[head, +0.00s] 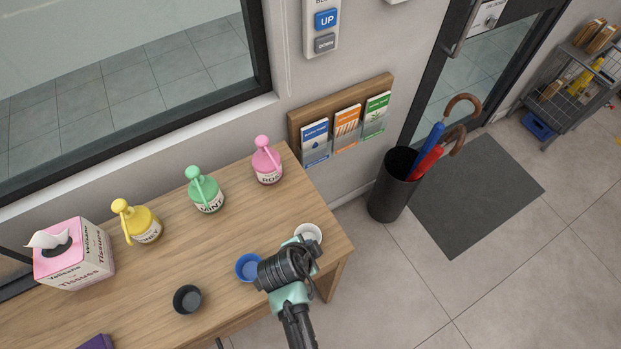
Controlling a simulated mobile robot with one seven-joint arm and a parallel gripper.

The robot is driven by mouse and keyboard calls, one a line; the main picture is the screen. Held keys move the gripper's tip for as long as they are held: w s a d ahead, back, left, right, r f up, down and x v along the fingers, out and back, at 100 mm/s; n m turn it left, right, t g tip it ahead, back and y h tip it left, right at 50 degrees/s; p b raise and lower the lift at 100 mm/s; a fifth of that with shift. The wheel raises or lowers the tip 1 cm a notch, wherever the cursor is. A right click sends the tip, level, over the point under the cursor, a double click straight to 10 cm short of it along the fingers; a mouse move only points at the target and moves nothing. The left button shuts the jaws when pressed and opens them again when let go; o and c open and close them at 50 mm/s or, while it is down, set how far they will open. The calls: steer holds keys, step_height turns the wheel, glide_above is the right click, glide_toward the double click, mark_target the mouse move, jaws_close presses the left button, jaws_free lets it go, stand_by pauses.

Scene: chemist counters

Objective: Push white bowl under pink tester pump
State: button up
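The white bowl (312,231) sits near the right end of the wooden counter, close to its front corner. The pink tester pump (267,163) stands at the back of the counter, behind and to the left of the bowl, with bare wood between them. My gripper (299,244) is at the near side of the bowl, and my wrist hides the bowl's lower part. I cannot tell whether it touches the bowl. Its fingers are too hidden to tell open from shut.
A blue bowl (247,268) sits just left of my wrist, and a black bowl (186,300) farther left. Green (206,191) and yellow (142,223) pumps and a tissue box (88,258) line the back. The counter's right edge is close to the white bowl. An umbrella stand (390,188) stands beyond.

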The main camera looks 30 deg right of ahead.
steer(key=shift+f, duration=0.1)
jaws_close()
steer(key=shift+w, duration=0.1)
stand_by(0.3)
